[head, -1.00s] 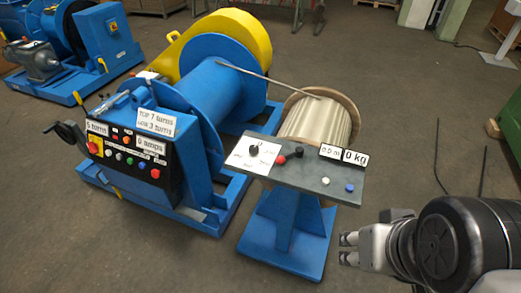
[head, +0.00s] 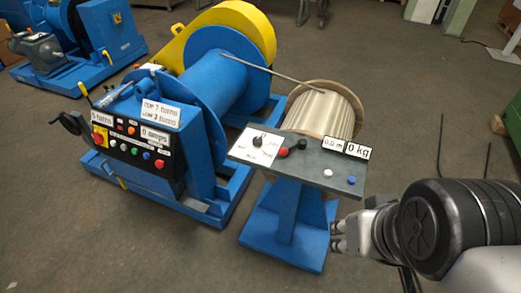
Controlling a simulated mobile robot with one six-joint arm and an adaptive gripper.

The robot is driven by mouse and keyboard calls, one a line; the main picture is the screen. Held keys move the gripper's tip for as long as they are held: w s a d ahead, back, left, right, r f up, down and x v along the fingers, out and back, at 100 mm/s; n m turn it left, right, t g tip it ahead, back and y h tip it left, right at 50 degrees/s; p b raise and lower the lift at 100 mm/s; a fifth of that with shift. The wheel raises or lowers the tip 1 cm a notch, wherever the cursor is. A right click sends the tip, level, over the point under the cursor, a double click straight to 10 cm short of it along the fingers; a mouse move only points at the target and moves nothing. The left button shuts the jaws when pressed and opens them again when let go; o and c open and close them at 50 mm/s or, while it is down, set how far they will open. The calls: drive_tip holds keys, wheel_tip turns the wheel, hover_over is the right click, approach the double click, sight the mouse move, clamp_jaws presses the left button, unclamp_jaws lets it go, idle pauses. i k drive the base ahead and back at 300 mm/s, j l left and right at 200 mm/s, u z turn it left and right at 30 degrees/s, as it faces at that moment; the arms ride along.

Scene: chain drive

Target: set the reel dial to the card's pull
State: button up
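The reel stand's slanted dark panel (head: 310,170) is on a blue pedestal in front of the cream-wound reel (head: 322,112). A black dial (head: 257,142) sits on a white card (head: 258,147) at the panel's left; the card's small lettering is too blurred to read. A red knob (head: 283,152) and a black knob (head: 302,143) are beside it. Displays read "0.0 m" (head: 334,143) and "0 kg" (head: 357,151). My gripper (head: 335,236) is at the lower right, below and right of the panel, touching nothing. Its two fingers appear apart with nothing between them.
A blue winch (head: 210,90) with a yellow guard (head: 232,22) stands left of the reel, its control box (head: 130,145) facing front. A metal rod (head: 235,65) reaches from its drum to the reel. A white button (head: 328,173) and blue button (head: 351,180) are on the panel. Floor at right is mostly clear.

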sight(257, 141)
drive_tip(key=u, duration=0.4)
drive_tip(key=j+u, duration=0.1)
drive_tip(key=u, duration=0.3)
drive_tip(key=i+u, duration=0.1)
drive_tip(key=u, duration=1.1)
drive_tip(key=i+u, duration=0.15)
drive_tip(key=i, duration=3.9)
drive_tip(key=i+j+z, duration=0.1)
drive_tip(key=i+z, duration=0.2)
drive_tip(key=z, duration=0.2)
drive_tip(key=i+j+z, duration=0.2)
drive_tip(key=z, duration=0.25)
drive_tip(key=i+j+z, duration=0.3)
drive_tip(key=z, duration=3.55)
drive_tip(key=i+l+u, duration=0.2)
drive_tip(key=i+l, duration=0.25)
drive_tip(key=i, duration=0.15)
drive_tip(key=i+l+u, duration=0.2)
drive_tip(key=i+l, duration=0.3)
drive_tip(key=i+l+u, duration=0.2)
drive_tip(key=i+l, duration=0.35)
drive_tip(key=i+l+u, duration=0.25)
drive_tip(key=i+l, duration=0.25)
drive_tip(key=l, duration=0.3)
